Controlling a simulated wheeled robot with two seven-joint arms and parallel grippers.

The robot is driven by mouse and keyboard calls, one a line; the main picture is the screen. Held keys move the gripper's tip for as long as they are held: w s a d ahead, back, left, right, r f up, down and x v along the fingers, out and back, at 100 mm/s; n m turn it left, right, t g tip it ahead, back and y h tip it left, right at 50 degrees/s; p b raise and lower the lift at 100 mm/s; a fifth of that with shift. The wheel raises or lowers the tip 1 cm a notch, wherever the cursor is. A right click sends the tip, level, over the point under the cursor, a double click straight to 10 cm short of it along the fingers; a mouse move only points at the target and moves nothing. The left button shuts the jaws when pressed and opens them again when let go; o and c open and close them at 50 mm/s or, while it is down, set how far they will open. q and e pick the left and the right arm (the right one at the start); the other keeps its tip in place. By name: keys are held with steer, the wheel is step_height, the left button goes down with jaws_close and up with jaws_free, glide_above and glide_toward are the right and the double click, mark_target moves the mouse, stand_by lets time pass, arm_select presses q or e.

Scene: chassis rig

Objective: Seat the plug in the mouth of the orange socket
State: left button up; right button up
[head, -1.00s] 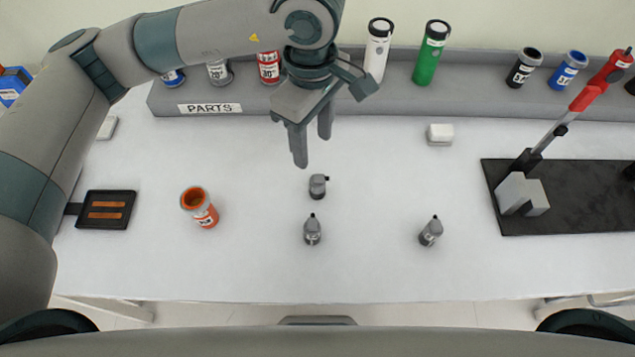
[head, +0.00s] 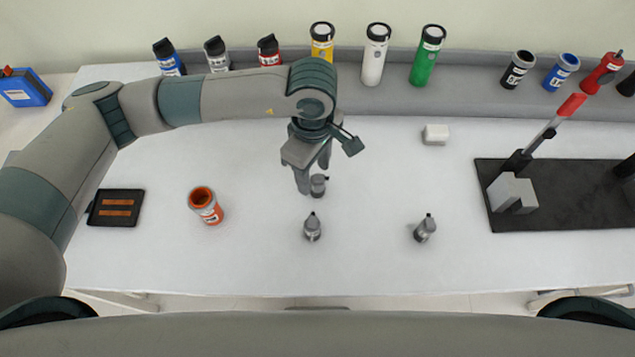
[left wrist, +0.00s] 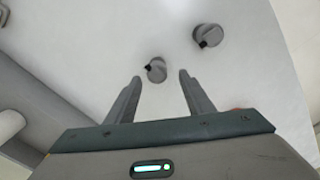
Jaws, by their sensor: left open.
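The orange socket (head: 206,206) stands on the table at the left, its round mouth open upward and empty-looking. Several small grey plug-like pieces with black tips stand on the table: one (head: 319,186) by my left gripper, one (head: 312,228) nearer me, and one (head: 424,230) to the right. My left gripper (head: 314,182) is open and points down, its fingers close to the farthest grey piece. In the left wrist view, a grey piece (left wrist: 156,70) shows between and just beyond the fingertips (left wrist: 160,77), with another (left wrist: 207,35) farther off. My right gripper is not in view.
A black pad with orange bars (head: 116,207) lies left of the socket. A dark plate (head: 560,215) with a grey block and a red-handled lever is at right. Several coloured canisters stand along the grey back ledge (head: 470,92). A white block (head: 436,134) sits before it.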

mark_target(316, 179)
arm_select(q)
steer(key=shift+d+f+p, duration=0.15)
steer(key=shift+f+p, duration=0.6)
steer(key=shift+p, duration=0.2)
step_height(316, 179, down, 3)
steer(key=shift+d+r+p, duration=0.1)
steer(key=shift+p, duration=0.65)
steer(key=shift+f, duration=0.4)
steer(key=shift+w, duration=0.1)
jaws_close()
steer(key=shift+r, duration=0.15)
